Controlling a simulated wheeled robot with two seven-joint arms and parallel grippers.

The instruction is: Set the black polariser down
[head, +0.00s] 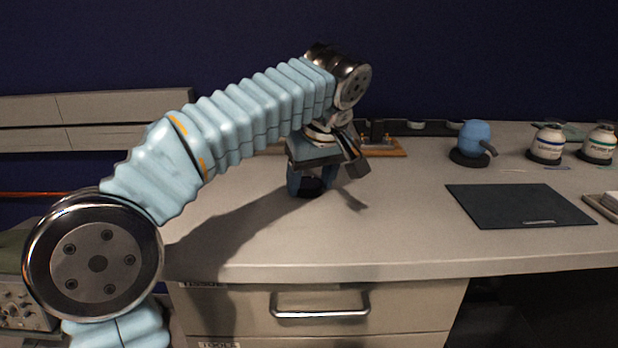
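My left gripper (311,184) points down over the bench, left of its middle. Its two blue fingertips stand on either side of a dark, round, flat piece that looks like the black polariser (309,187), and they appear to be shut on it. The piece is at or very close to the bench top; I cannot tell whether it touches. The gripper body and fingers hide part of it. My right gripper is not in view.
The pale bench (400,225) is clear in front of and right of the gripper. A dark mat (515,202) lies to the right. Behind are a wooden-edged board (390,151), a blue blower-like object (474,138) and two white bottles (547,142). A tray (602,208) sits at the right edge.

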